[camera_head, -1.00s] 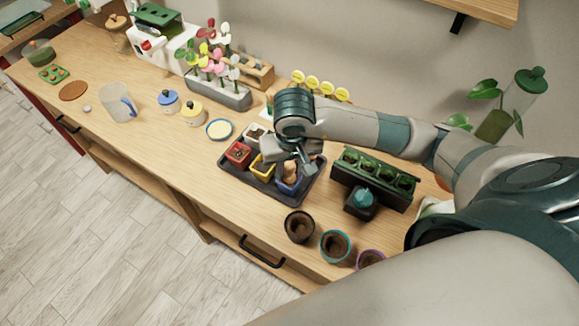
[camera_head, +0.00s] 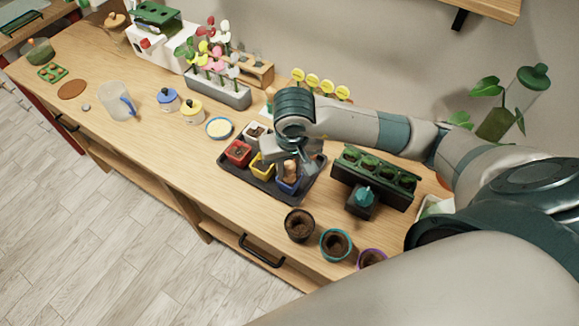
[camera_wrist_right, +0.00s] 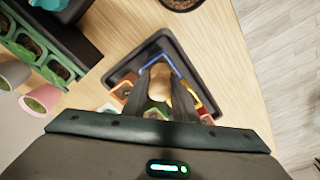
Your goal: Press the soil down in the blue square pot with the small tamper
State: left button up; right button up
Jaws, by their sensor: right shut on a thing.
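The blue square pot (camera_head: 289,187) stands at the right end of the dark tray (camera_head: 262,186). The small tamper (camera_head: 291,170), with a light wooden body, is upright over that pot. My right gripper (camera_head: 300,164) is shut on the tamper. In the right wrist view the tamper (camera_wrist_right: 160,84) sits between the fingers, and the blue pot's rim (camera_wrist_right: 152,60) shows just beyond it. The tamper's lower end and the soil under it are hidden, so I cannot tell whether they touch. My left gripper is not in view.
Red (camera_head: 238,152), yellow (camera_head: 262,166) and white (camera_head: 255,133) pots share the tray. A dark green planter rack (camera_head: 372,182) stands close on the right. Round pots, including a black one (camera_head: 299,225), stand in front.

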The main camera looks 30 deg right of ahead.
jog(key=shift+s+f+b, duration=0.15)
jog(key=shift+f+b, duration=0.2)
jog(key=shift+b, duration=0.45)
dwell(3.0)
jog(key=shift+r+p, duration=0.3)
jog(key=shift+r, duration=0.45)
jog(key=shift+r+p, duration=0.8)
jog(key=shift+r, duration=2.05)
